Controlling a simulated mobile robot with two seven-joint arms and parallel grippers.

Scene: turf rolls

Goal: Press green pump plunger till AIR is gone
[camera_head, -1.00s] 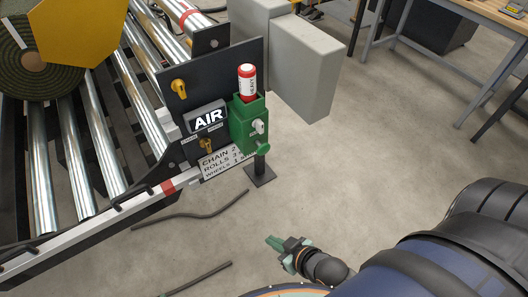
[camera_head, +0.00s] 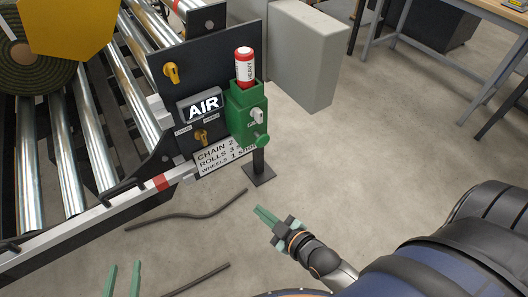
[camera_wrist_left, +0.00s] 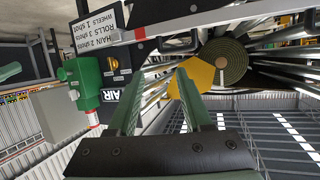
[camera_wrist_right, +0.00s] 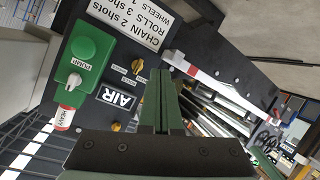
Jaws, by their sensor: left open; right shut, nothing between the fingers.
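The green pump (camera_head: 246,108) is mounted on a dark panel at the roller frame's end. Its round green plunger (camera_head: 262,141) sticks out low on the front; in the right wrist view the plunger (camera_wrist_right: 84,47) is seen nearly end-on. The AIR sign (camera_head: 203,105) shows bright white letters beside the pump. My right gripper (camera_head: 263,213) is shut and empty, below the plunger and apart from it. My left gripper (camera_head: 124,268) is open and empty at the bottom left, well away from the pump; its spread fingers (camera_wrist_left: 154,75) show in the left wrist view.
A red and white HEAVY cartridge (camera_head: 244,66) stands in the pump's top. A white knob (camera_head: 257,115) sits above the plunger. Yellow knobs (camera_head: 171,72) and a shots placard (camera_head: 222,155) are close by. Dark hoses (camera_head: 190,216) lie on the floor. A grey box (camera_head: 305,60) stands behind.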

